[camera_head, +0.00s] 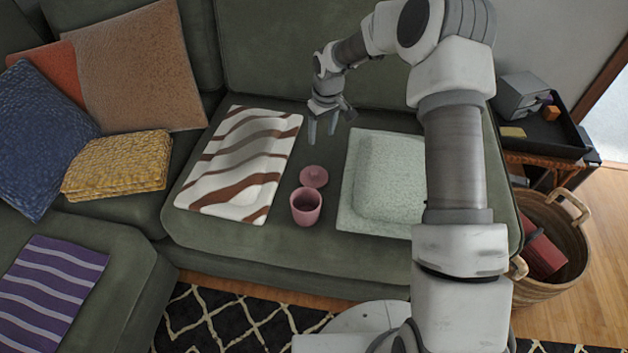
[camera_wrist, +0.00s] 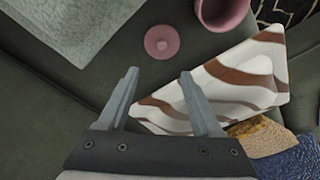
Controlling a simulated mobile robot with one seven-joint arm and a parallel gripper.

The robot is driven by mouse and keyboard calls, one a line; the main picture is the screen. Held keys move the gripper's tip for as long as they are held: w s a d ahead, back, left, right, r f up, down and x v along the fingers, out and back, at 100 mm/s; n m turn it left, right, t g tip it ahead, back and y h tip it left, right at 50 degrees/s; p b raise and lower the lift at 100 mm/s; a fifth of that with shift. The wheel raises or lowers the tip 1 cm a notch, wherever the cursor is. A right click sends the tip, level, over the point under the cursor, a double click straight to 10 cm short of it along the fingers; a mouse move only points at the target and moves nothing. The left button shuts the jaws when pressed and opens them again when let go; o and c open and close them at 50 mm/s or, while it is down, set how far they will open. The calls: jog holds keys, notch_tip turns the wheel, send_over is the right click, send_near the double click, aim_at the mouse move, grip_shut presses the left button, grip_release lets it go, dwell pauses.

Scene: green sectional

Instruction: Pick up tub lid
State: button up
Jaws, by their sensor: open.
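The tub lid (camera_head: 314,176) is a small round pink disc with a knob, lying flat on the green sofa seat. It lies just behind the open pink tub (camera_head: 306,206), which stands upright. In the wrist view the lid (camera_wrist: 161,42) is near the top middle, ahead of the fingertips, with part of the tub (camera_wrist: 222,12) at the top edge. My gripper (camera_head: 322,133) is open and empty above the seat, behind the lid and apart from it. Its two fingers (camera_wrist: 158,75) show spread in the wrist view. Nothing hides the lid.
A striped brown and white folded cloth (camera_head: 240,160) lies left of the lid. A pale green folded blanket (camera_head: 348,205) lies to its right. Cushions (camera_head: 135,70) lean at the left. A wicker basket (camera_head: 560,285) stands at the right. Bare seat surrounds the lid.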

jog(key=b, duration=0.4)
send_over(314, 171)
jog(key=s+d, duration=0.1)
notch_tip(314, 171, down, 13)
jog(key=shift+r, duration=0.1)
jog(key=shift+w+a+f+b, duration=0.15)
jog(key=shift+f+b, duration=0.25)
jog(key=shift+f, duration=0.5)
jog(key=shift+w+a+f+b, duration=0.15)
jog(key=shift+f+b, duration=0.2)
jog(key=shift+f, duration=0.55)
jog(key=shift+w+a+f+b, duration=0.15)
jog(key=shift+f+b, duration=0.25)
jog(key=shift+f, duration=0.5)
jog(key=shift+s, duration=0.1)
grip_shut()
